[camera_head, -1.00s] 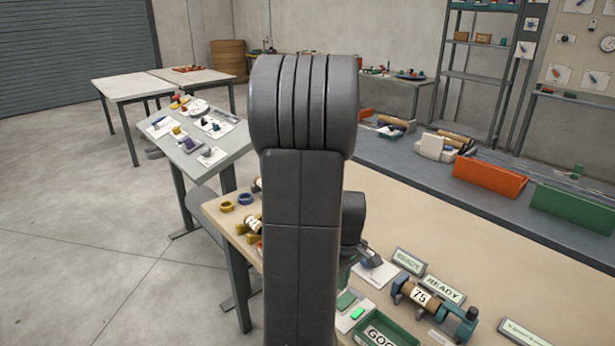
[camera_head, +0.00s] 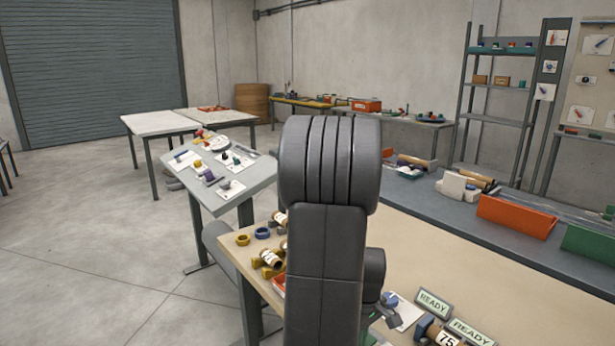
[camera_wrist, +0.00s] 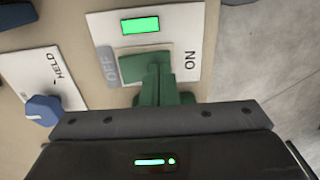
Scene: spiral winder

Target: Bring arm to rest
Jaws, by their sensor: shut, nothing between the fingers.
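My dark grey arm (camera_head: 325,240) stands upright in the middle of the head view and hides part of the beige table. In the wrist view my gripper (camera_wrist: 157,72) has its green fingers together, with nothing between them. The fingertips are over or against a green rocker switch (camera_wrist: 138,68) on a white plate marked ON and OFF; I cannot tell whether they touch. A green lamp (camera_wrist: 140,26) is lit on that plate. In the head view my gripper is partly visible at the arm's right side (camera_head: 388,308).
A plate with a blue knob (camera_wrist: 42,110) lies left of the switch. The beige table (camera_head: 480,265) holds READY signs (camera_head: 433,303) and labelled spools (camera_head: 270,258). A grey side table (camera_head: 240,185) stands left. An orange bin (camera_head: 515,216) is on the back bench. Floor at left is open.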

